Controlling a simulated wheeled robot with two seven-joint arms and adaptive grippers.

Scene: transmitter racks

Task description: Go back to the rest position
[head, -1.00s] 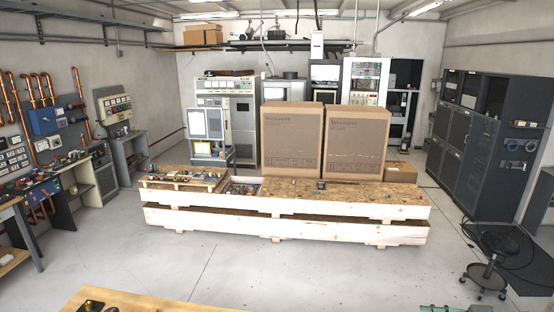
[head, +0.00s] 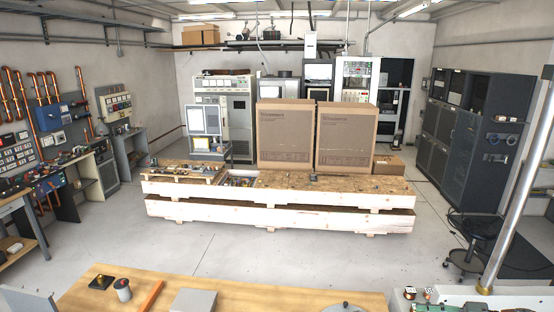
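Neither of my grippers shows in the head view, and no arm of mine can be made out, so I cannot see whether they hold anything. The task names no object. A wooden workbench (head: 255,300) runs along the bottom edge of the view. On it are a small dark block with a knob (head: 101,282), a grey cylinder (head: 123,290), an orange bar (head: 151,297) and a grey box (head: 194,302).
A low wooden crate (head: 280,214) with two tall cardboard boxes (head: 285,135) (head: 346,137) stands mid-room. Dark racks (head: 465,135) line the right, near a stool (head: 463,259). A metal pole (head: 519,189) rises at the right. Clear floor (head: 200,255) separates workbench and crate.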

